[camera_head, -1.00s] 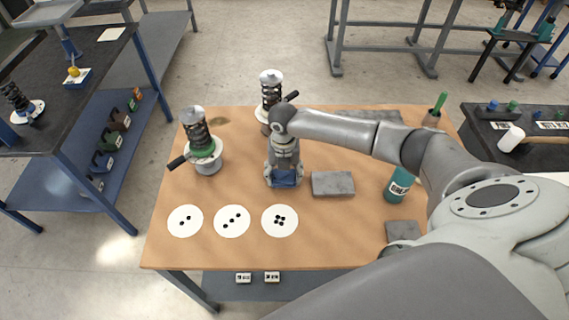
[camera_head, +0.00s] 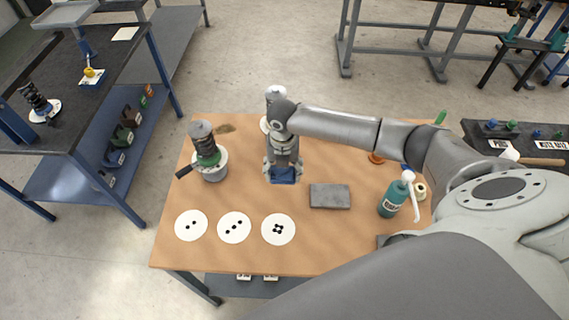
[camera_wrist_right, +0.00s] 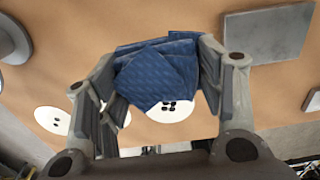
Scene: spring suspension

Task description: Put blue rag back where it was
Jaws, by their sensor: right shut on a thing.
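The blue rag (camera_head: 284,175) is a folded dark blue cloth in my right gripper (camera_head: 283,168), above the middle of the wooden table. In the right wrist view the rag (camera_wrist_right: 158,72) is pinched between both fingers of the right gripper (camera_wrist_right: 155,85) and covers part of a white dotted disc (camera_wrist_right: 170,110). I cannot tell whether the rag touches the table. My left gripper is not in view.
A grey block (camera_head: 330,196) lies right of the rag. A teal bottle (camera_head: 395,195) stands at the right. Three white dotted discs lie along the front.

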